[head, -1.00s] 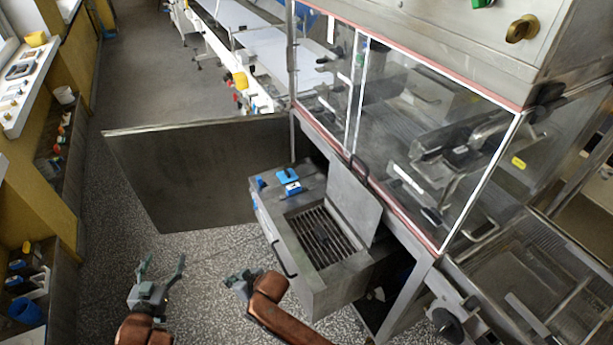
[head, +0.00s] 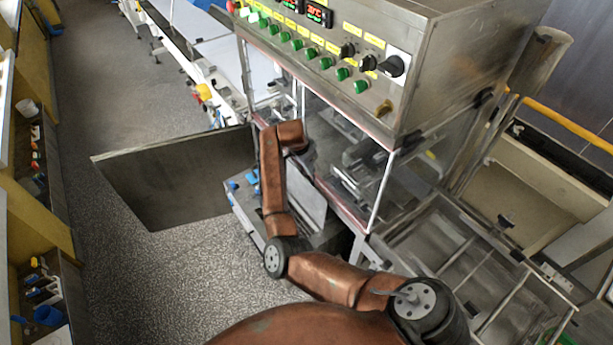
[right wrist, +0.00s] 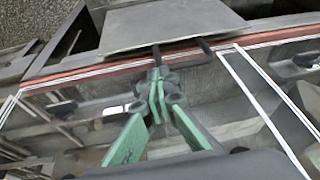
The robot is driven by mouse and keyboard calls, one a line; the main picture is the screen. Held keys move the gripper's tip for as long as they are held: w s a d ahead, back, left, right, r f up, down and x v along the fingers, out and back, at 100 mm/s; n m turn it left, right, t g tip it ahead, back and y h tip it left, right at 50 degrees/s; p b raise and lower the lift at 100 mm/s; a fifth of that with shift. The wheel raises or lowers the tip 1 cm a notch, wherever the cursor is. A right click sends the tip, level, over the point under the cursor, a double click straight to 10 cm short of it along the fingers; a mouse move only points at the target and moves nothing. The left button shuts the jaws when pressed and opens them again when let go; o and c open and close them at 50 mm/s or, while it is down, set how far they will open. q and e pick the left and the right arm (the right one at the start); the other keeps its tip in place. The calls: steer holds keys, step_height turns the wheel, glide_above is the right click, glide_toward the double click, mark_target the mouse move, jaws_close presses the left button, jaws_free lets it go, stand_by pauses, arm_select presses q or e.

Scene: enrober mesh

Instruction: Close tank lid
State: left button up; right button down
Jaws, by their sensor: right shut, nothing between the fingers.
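The tank lid (head: 306,203) is a flat grey metal plate that stands raised at the side of the tank nearest the machine's glass front. The tank (head: 246,213) is a grey metal box, and my right arm hides much of it, including its opening. In the right wrist view the lid (right wrist: 170,27) fills the top middle, with a dark U-shaped handle (right wrist: 187,60) at its near edge. My right gripper (right wrist: 157,77) is shut and empty, its green fingertips close to the handle; I cannot tell whether they touch. My left gripper is out of the head view.
The machine's glass front (head: 345,160) stands right beside the lid, under a control panel (head: 330,60) with green buttons. A large dark panel (head: 170,180) stands open left of the tank. Floor (head: 150,280) is clear at the lower left.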

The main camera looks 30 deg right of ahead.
steer(key=shift+m+g, duration=0.6)
steer(key=shift+g, duration=0.1)
steer(key=s+d+f, duration=0.1)
steer(key=f, duration=0.1)
steer(key=s+f+p, duration=0.1)
steer(key=f, duration=0.2)
steer(key=s+d+f+p, duration=0.1)
steer(key=f, duration=0.2)
steer(key=shift+d+f, duration=0.25)
steer(key=shift+d, duration=0.1)
steer(key=shift+w+d+f+p, duration=0.15)
steer(key=shift+f+p, duration=0.15)
steer(key=shift+f, duration=0.15)
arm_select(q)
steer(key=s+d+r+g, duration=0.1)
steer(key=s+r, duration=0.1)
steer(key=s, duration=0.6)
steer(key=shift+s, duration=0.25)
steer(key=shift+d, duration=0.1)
